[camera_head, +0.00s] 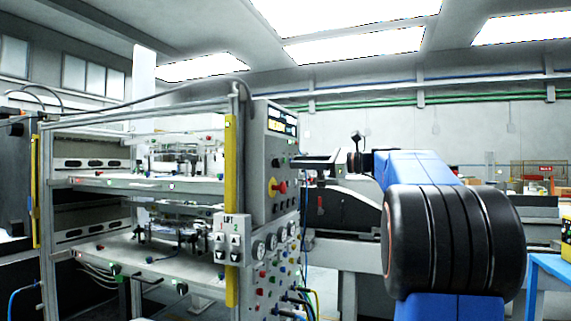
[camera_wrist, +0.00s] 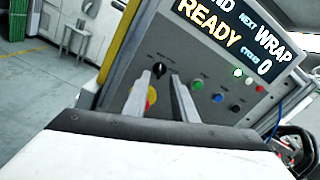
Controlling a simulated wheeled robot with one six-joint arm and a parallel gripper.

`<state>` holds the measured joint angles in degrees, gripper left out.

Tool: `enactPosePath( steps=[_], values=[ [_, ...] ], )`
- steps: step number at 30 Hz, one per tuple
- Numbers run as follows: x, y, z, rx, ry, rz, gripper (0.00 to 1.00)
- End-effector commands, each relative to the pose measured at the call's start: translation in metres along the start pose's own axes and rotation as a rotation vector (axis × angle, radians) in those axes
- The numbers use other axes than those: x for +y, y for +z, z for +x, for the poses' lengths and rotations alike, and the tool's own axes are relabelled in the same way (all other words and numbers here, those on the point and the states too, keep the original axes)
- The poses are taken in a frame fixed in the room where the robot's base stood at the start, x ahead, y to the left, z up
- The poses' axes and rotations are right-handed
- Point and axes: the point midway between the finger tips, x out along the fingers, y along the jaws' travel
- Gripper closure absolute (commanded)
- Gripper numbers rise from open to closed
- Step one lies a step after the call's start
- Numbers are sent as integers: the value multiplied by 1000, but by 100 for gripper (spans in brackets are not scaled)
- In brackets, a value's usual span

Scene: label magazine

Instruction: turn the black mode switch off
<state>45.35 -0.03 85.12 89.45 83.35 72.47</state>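The black mode switch (camera_wrist: 159,69) is a small round knob on the grey control panel, below the display. It also shows in the head view (camera_head: 276,162), above the red and yellow emergency stop (camera_head: 277,187). My gripper (camera_wrist: 159,76) is open, with one finger to each side of the switch's line and a clear gap on both sides of the knob. In the wrist view the emergency stop (camera_wrist: 151,98) shows between the fingers, partly hidden. In the head view my gripper (camera_head: 297,162) is just right of the panel. I cannot tell its exact distance from the knob.
The display (camera_wrist: 230,30) reads READY. Green (camera_wrist: 198,85), blue (camera_wrist: 217,98) and other buttons sit right of my fingers. A yellow post (camera_head: 231,190) and a LIFT box (camera_head: 232,240) stand left of the panel. Gauges and hoses are below.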

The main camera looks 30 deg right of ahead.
Motion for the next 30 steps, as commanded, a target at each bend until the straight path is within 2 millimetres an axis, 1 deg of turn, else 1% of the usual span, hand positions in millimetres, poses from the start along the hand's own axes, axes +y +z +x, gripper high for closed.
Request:
enactPosePath(
  steps=[1, 3, 6, 10, 15, 24, 26, 27, 30],
  values=[
    [0, 0, 10, -1, 3, 0, 75],
    [1, 0, 20, -1, 3, 0, 75],
    [1, 0, 34, -1, 2, 0, 75],
    [0, 0, 47, 0, 1, 0, 75],
    [0, 0, 55, 0, 0, 0, 75],
    [0, 0, 56, 1, 0, 0, 75],
    [0, 0, 56, 1, 0, 0, 89],
    [0, 0, 56, 1, 0, 0, 99],
    [0, 0, 56, 1, 0, 0, 100]
  ],
)
